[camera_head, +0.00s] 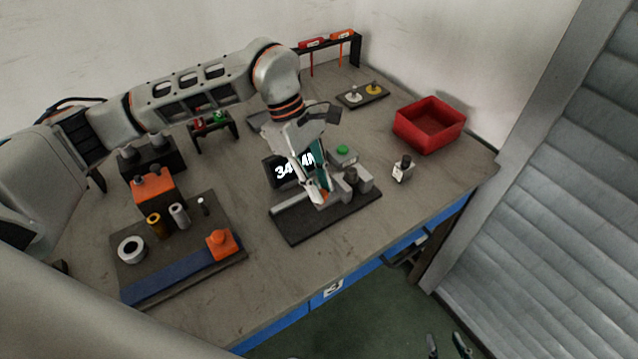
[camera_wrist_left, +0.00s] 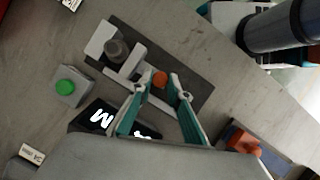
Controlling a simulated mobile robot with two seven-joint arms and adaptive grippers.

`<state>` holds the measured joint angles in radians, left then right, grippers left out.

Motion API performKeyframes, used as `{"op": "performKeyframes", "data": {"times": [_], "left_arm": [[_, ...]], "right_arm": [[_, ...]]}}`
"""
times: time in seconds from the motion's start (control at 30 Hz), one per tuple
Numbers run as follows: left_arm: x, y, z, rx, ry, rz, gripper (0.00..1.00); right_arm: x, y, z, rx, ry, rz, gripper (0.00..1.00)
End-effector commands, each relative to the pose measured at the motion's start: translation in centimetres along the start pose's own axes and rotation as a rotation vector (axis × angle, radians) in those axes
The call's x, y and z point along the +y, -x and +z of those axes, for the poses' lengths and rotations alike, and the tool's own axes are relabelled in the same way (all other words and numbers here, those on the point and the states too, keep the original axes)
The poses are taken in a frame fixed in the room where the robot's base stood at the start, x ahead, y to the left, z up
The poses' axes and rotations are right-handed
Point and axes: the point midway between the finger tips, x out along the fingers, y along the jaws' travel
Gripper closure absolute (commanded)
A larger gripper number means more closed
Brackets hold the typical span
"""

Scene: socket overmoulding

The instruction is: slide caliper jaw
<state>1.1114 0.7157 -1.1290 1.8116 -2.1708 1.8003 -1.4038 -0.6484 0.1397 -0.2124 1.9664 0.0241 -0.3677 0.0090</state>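The caliper stands on a dark base plate (camera_head: 300,236), with a grey rail (camera_head: 292,203) along it and a dark round part (camera_head: 351,175) near its right end. Its sliding jaw carries an orange knob (camera_wrist_left: 160,78). A black display (camera_head: 283,171) with white digits stands behind, partly hidden by my gripper. My left gripper (camera_head: 320,196) points down over the rail. In the left wrist view its teal-padded fingers (camera_wrist_left: 167,82) are apart, with the knob at their tips, nearer one finger; contact cannot be told. Two dark fingertips, seemingly my right gripper (camera_head: 446,344), show apart at the bottom edge, away from the table.
A green button box (camera_head: 343,156) and a small labelled part (camera_head: 402,169) stand near the caliper. A red bin (camera_head: 430,126) is at the back right. A parts board (camera_head: 190,276) with an orange block lies at the left. Bare table separates them.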

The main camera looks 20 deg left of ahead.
Motion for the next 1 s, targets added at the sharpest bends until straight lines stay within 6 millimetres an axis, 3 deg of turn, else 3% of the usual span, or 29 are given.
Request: {"op": "performKeyframes", "data": {"times": [0.23, 0.53, 0.77, 0.8, 0.87, 1.0], "left_arm": [[-0.1, 0.1, -0.1, 0.001, 0.0, 0.0, 1.0], [-2.7, 0.6, -1.1, 0.002, 0.001, 0.0, 1.0], [-2.9, 0.5, -1.1, 0.001, 0.003, -0.005, 1.0], [-3.0, 0.5, -1.1, 0.001, 0.004, -0.005, 0.8], [-3.0, 0.5, -1.1, 0.0, 0.004, -0.006, 0.66], [-2.9, 0.5, -1.1, 0.0, 0.002, -0.003, 0.66]], "right_arm": [[0.0, 0.0, 0.2, -0.003, 0.0, 0.0, 0.66], [0.1, 0.2, -0.2, -0.003, 0.001, 0.0, 0.66], [0.1, 0.2, -0.3, -0.002, 0.001, 0.0, 0.66], [0.1, 0.2, -0.3, -0.001, 0.001, 0.0, 0.66], [0.1, 0.2, -0.4, 0.0, 0.001, 0.001, 0.66], [0.1, 0.2, -0.6, 0.003, 0.001, 0.001, 0.66]]}}
